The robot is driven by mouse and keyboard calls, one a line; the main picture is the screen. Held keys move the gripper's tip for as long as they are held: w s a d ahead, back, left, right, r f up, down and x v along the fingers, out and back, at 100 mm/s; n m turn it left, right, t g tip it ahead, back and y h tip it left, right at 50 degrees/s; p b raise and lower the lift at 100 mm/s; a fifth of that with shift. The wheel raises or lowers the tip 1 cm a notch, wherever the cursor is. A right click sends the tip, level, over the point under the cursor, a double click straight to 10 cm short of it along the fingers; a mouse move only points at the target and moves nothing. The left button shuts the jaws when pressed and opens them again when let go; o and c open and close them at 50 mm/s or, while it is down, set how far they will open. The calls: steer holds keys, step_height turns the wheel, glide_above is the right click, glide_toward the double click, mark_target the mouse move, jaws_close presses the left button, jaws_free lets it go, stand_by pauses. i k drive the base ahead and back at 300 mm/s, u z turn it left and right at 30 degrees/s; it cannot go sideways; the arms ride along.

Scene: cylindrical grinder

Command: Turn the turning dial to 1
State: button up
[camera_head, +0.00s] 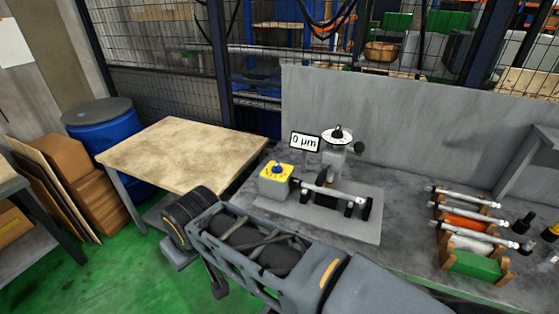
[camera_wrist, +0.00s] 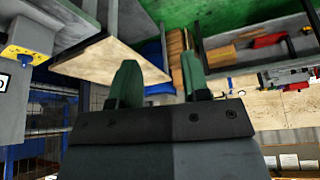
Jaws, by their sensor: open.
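A yellow-topped box (camera_head: 268,186) with a blue turning dial (camera_head: 278,170) stands at the left end of the cylindrical grinder (camera_head: 330,215). A second round dial, black and white (camera_head: 338,134), tops the grinder's upright. A sign (camera_head: 305,142) beside it reads "0 µm". My gripper (camera_wrist: 158,78) is open and empty, its two green fingers apart. In the wrist view the yellow box (camera_wrist: 18,52) and blue dial (camera_wrist: 25,59) lie at the far left, away from the fingers. In the head view my arm hangs in front of the bench; the fingertips cannot be made out. Which number the blue dial points to is too small to read.
A wooden-topped table (camera_head: 180,152) stands left of the bench, with a blue barrel (camera_head: 105,135) behind it. A rack of shafts (camera_head: 470,225) and a green block (camera_head: 478,264) are at the right. A grey panel (camera_head: 420,120) backs the bench.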

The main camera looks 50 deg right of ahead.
mark_target(277, 169)
steer(key=z, duration=0.75)
steer(key=i, duration=0.8)
steer(key=z, duration=0.8)
